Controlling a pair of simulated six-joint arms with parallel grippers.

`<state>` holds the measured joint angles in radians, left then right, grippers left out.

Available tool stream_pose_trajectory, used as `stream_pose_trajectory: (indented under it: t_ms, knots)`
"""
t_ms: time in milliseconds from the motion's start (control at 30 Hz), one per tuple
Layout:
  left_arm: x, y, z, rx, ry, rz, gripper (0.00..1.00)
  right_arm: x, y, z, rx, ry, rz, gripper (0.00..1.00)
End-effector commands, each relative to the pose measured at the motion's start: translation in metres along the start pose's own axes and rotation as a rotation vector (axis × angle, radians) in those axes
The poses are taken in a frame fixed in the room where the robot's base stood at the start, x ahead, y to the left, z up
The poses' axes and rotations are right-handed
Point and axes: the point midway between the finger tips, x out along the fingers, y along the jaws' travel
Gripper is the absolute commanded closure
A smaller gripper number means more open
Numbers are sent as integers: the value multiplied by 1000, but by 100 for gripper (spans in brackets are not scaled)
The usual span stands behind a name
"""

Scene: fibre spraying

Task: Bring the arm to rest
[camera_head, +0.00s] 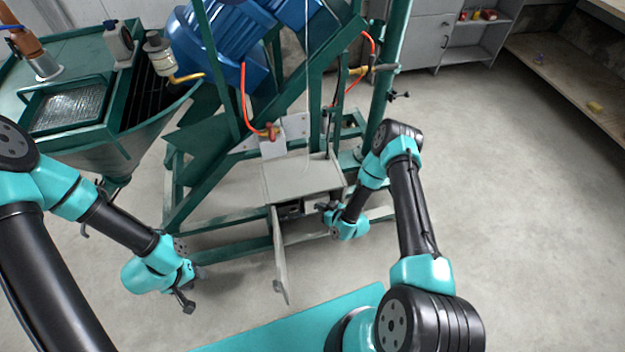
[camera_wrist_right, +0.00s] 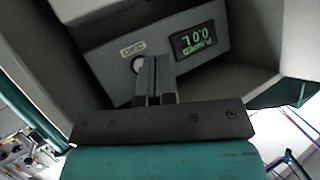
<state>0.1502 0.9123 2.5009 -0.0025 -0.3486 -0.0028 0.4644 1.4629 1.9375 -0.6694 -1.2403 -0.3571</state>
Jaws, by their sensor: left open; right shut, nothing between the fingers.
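My right gripper (camera_head: 323,207) is at the front of a grey control box (camera_head: 300,178) on the green machine's frame, in the head view. In the right wrist view my right gripper (camera_wrist_right: 154,62) is shut with nothing between its fingers. Its tips overlap the edge of a round pale button (camera_wrist_right: 138,64) on the grey panel; I cannot tell whether they touch. A dark display (camera_wrist_right: 195,40) with green characters is lit to the right of it. My left gripper (camera_head: 186,302) is open and empty, low over the floor at the left.
The box's door (camera_head: 280,255) hangs open toward me, between my two grippers. The green machine frame (camera_head: 190,215) stands close around the box. The concrete floor (camera_head: 520,200) at the right is clear.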

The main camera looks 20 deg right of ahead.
Motion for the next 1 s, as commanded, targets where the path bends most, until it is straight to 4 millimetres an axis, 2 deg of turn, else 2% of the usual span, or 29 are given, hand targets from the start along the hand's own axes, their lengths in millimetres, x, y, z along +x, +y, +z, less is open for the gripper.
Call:
stream_pose_trajectory:
  t_ms: [267, 467, 667, 1000]
  knots:
    - [0, 0, 0, 0, 0, 0, 57, -2, -1, -4, 8, -21, -1, 100]
    - [0, 0, 0, 0, 0, 0, 57, -20, -13, -20, 74, -176, 4, 100]
    - [0, 0, 0, 0, 0, 0, 57, -68, -41, -44, 206, -441, 31, 100]
    - [0, 0, 0, 0, 0, 0, 57, -188, -107, -80, 458, -862, 121, 100]
